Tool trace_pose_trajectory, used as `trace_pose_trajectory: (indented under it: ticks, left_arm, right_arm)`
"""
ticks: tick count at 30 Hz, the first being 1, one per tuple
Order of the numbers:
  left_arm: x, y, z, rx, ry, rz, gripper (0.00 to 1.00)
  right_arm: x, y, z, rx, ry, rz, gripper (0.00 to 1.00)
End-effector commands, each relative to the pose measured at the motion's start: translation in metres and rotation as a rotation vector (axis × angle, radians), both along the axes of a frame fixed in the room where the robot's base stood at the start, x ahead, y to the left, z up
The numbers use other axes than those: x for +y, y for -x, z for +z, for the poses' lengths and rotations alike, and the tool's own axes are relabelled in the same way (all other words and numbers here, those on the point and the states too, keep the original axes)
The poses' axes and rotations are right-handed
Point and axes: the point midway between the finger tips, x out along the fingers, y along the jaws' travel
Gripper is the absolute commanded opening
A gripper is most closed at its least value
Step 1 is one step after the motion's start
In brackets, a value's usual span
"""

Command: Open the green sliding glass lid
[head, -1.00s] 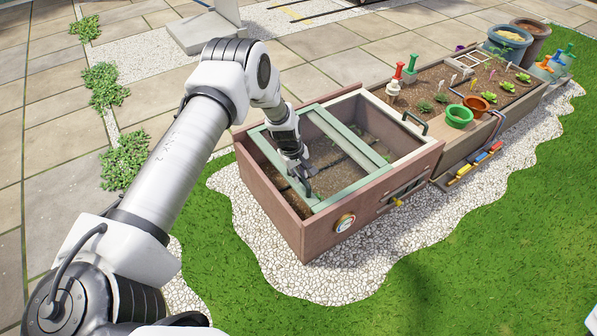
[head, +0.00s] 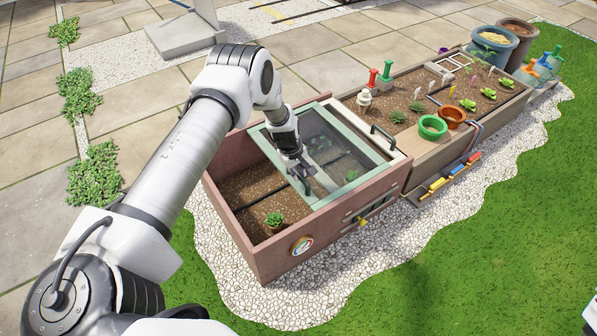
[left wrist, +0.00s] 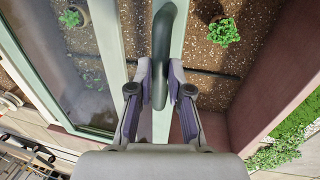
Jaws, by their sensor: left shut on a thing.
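The green-framed glass lid (head: 352,187) lies on the brown wooden planter box (head: 270,266), over its right part. The left part is uncovered, showing soil and a small potted plant (head: 274,221). My left gripper (head: 307,178) is at the lid's left frame bar. In the left wrist view my left gripper (left wrist: 160,88) has its fingers on both sides of the lid's dark curved handle (left wrist: 164,35) and is shut on it. The lid's glass (left wrist: 60,60) is on the left in that view, open soil on the right. My right gripper is out of view.
A cream panel with another dark handle (head: 383,137) is at the box's right end. Beyond it is a planting bed (head: 410,105) with green (head: 432,127) and orange-brown pots (head: 452,116). A round dial (head: 302,246) is on the box front. Gravel and grass surround the box.

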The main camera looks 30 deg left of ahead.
Motion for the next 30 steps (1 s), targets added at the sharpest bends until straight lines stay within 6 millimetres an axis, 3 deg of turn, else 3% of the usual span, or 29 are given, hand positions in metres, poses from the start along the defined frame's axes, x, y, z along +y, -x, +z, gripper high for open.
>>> trace_pose_trajectory:
  ticks: [2, 3, 5, 17, 30]
  left_arm:
    - [0.0, 0.001, -0.001, 0.004, 0.001, 0.0, 0.0]
    - [0.0, 0.001, -0.001, 0.004, 0.001, 0.0, 0.22]
    - [0.0, 0.001, -0.001, 0.004, 0.001, 0.0, 0.43]
    - [0.001, 0.001, 0.008, 0.001, 0.001, 0.002, 0.43]
    - [0.008, 0.019, 0.105, -0.001, 0.003, 0.001, 0.43]
  right_arm:
    - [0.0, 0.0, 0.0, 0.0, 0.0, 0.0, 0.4]
    - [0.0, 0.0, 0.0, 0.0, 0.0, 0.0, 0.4]
    - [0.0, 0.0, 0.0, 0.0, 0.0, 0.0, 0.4]
    - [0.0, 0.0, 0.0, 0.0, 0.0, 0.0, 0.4]
    - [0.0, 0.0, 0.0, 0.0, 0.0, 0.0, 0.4]
